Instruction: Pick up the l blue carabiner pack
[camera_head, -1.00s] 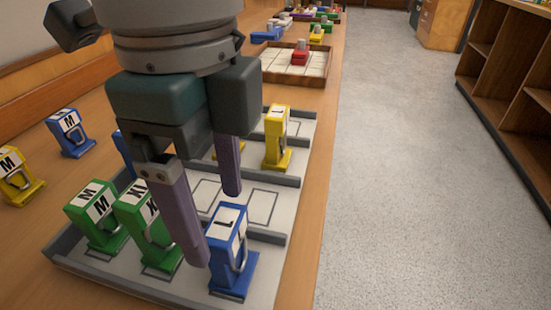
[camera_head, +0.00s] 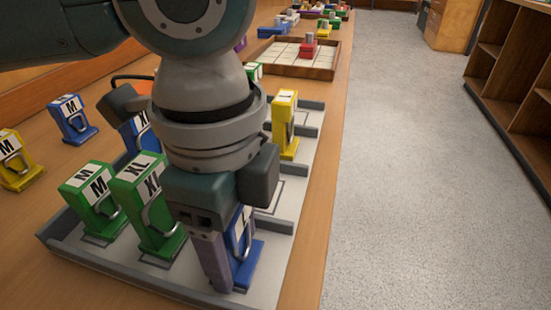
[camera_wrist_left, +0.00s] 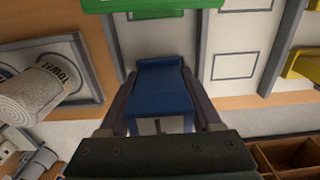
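The blue L carabiner pack (camera_head: 246,250) stands upright on the tray at its near right corner, partly hidden by my left gripper. In the left wrist view the blue pack (camera_wrist_left: 160,90) lies between the two fingers (camera_wrist_left: 160,105). The fingers are spread around its sides; a firm grip does not show. My right gripper is not in view.
A green XL pack (camera_head: 149,205) stands close left of the gripper, with a green M pack (camera_head: 92,200) beyond it. A yellow pack (camera_head: 285,125) stands farther back on the grey tray (camera_head: 180,292). Blue and yellow M packs stand on the table to the left.

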